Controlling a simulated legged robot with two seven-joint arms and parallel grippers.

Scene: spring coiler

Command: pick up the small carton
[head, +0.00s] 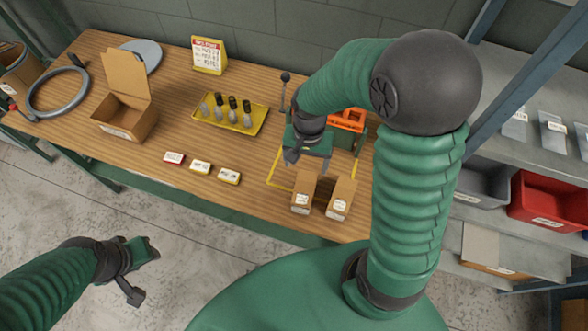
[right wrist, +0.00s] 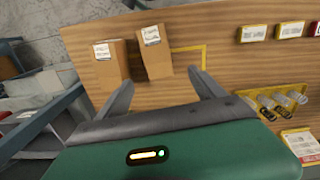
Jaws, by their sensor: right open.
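Two small brown cartons with white labels stand side by side at the table's front edge, a left carton (head: 303,192) and a right carton (head: 341,198). They look close in size, so I cannot tell which is the small one. In the right wrist view the left carton (right wrist: 155,52) lies ahead of the gap between my fingers, and the other carton (right wrist: 112,66) is beside it. My right gripper (right wrist: 163,92) is open and empty, just behind the cartons and apart from them; in the head view it is partly hidden. My left gripper (head: 143,268) is open and empty, over the floor.
A yellow outline (head: 275,167) is marked on the wooden table (head: 165,172). Several small labelled boxes (head: 201,167), a yellow tray (head: 250,126) of springs and an open carton (head: 122,120) lie left. An orange machine part (head: 349,119) is behind my right arm. Shelves stand right.

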